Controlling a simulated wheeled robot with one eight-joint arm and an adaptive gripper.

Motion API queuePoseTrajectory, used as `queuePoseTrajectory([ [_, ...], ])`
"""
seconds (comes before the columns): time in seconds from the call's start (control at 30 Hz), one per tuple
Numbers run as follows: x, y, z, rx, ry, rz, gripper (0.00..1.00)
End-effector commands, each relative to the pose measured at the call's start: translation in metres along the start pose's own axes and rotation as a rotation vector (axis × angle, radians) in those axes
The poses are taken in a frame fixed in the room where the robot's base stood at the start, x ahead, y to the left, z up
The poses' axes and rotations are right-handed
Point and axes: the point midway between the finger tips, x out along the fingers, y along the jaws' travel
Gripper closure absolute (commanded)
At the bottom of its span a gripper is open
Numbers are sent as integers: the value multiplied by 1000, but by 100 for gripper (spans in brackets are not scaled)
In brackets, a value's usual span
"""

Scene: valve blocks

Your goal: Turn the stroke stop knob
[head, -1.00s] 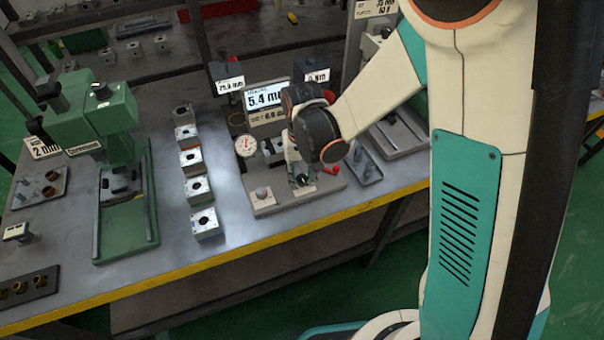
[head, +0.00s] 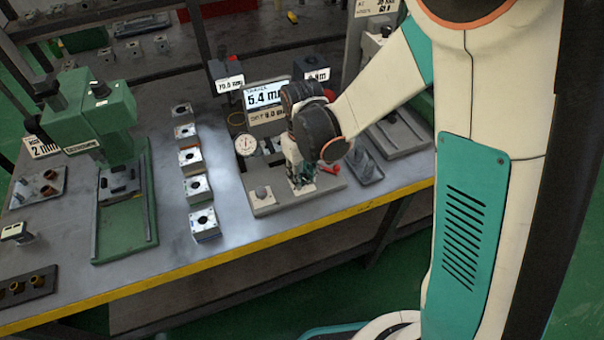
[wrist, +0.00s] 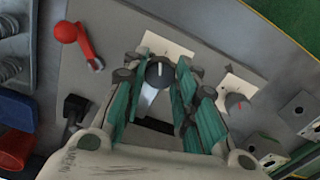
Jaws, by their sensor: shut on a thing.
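The knob (wrist: 158,72), dark with a pale pointer, sits on a white plate in the wrist view. I take it to be the stroke stop knob; its label is not readable. My gripper (wrist: 156,74) has its green-padded fingers on both sides of this knob and is shut on it. In the head view my gripper (head: 303,184) is down at the front of the grey test fixture (head: 265,207), and its fingers hide the knob. The fixture's display (head: 265,97) reads 5.4 mm on its upper line; the lower line is blurred.
A second knob (wrist: 237,103) with a red mark sits right of my fingers. A red lever (wrist: 75,38) stands at upper left. A dial gauge (head: 246,145), a row of valve blocks (head: 195,187) and a green press (head: 105,125) stand to the left on the bench.

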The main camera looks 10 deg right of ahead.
Motion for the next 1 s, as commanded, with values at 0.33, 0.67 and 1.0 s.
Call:
queuePoseTrajectory([
  [0.33,0,0,0,-329,0,0,97],
  [0.67,0,0,0,-608,0,0,97],
  [1.0,0,0,0,-777,1,0,97],
])
